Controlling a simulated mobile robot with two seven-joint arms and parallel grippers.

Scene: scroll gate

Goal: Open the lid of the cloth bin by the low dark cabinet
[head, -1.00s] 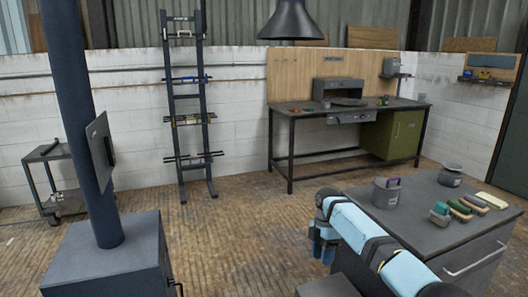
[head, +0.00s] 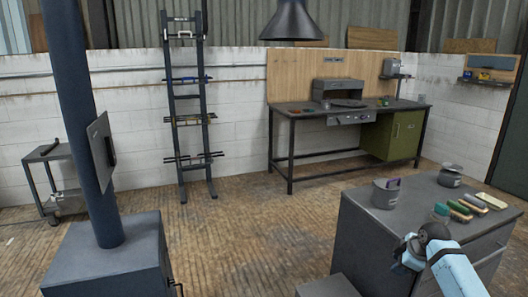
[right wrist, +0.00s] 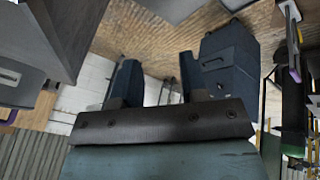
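The low dark cabinet (head: 420,225) stands at the right of the head view. A grey box (head: 328,287), cut off by the bottom edge, stands on the floor beside its left side; its top looks closed, and I cannot tell whether it is the cloth bin. My right arm (head: 455,270) is bent in front of the cabinet; its fingers are not clear in the head view. In the right wrist view my right gripper (right wrist: 159,80) has its two fingers apart with nothing between them. My left gripper is not in view.
On the cabinet top are a grey pot (head: 386,193), a second grey pot (head: 450,176) and several coloured brushes or blocks (head: 461,208). A dark post (head: 75,120) on a box base (head: 108,262) stands at left. A workbench (head: 350,110) is behind. The middle floor is clear.

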